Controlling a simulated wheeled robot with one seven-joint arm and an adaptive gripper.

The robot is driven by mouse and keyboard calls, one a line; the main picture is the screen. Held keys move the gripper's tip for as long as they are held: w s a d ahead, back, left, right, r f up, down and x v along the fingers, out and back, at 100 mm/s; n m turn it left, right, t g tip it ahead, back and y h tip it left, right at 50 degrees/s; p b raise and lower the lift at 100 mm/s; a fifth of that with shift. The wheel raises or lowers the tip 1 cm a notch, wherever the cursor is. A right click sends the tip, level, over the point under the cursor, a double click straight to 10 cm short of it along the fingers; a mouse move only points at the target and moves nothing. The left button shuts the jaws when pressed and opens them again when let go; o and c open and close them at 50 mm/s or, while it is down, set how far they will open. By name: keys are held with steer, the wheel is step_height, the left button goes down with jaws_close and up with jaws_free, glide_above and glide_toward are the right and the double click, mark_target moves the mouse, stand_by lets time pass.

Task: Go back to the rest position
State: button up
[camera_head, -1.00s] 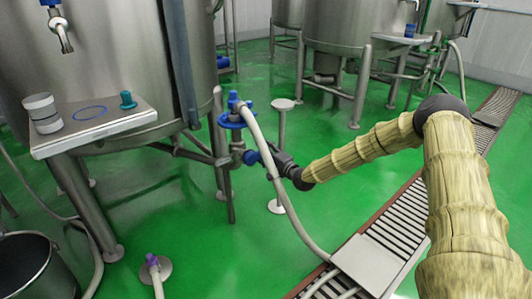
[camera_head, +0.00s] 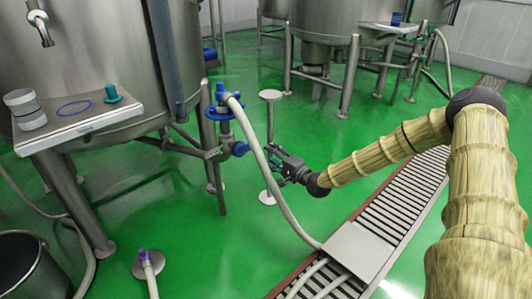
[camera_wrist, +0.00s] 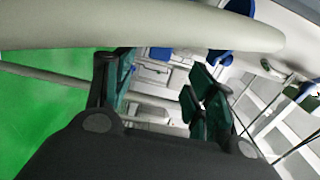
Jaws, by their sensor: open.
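My gripper (camera_head: 280,162) is open, held just right of a pale hose (camera_head: 262,150) in the head view, with its jaws toward the hose. A valve with a blue handwheel (camera_head: 225,113) stands left of the hose, apart from my gripper. In the wrist view my gripper's two dark green fingers (camera_wrist: 162,85) are spread with nothing held between them. The pale hose (camera_wrist: 140,25) crosses close in front at the top of that view. Whether a finger touches the hose cannot be told.
A steel tank (camera_head: 90,50) with a side shelf (camera_head: 80,122) bearing white jars (camera_head: 25,108) stands left. A bucket (camera_head: 30,265) and a purple-capped hose end (camera_head: 145,258) are at lower left. A floor drain grate (camera_head: 400,195) runs right. Green floor is open between.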

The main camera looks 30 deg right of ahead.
steer(key=shift+s+d, duration=0.1)
steer(key=shift+s, duration=0.25)
stand_by(0.3)
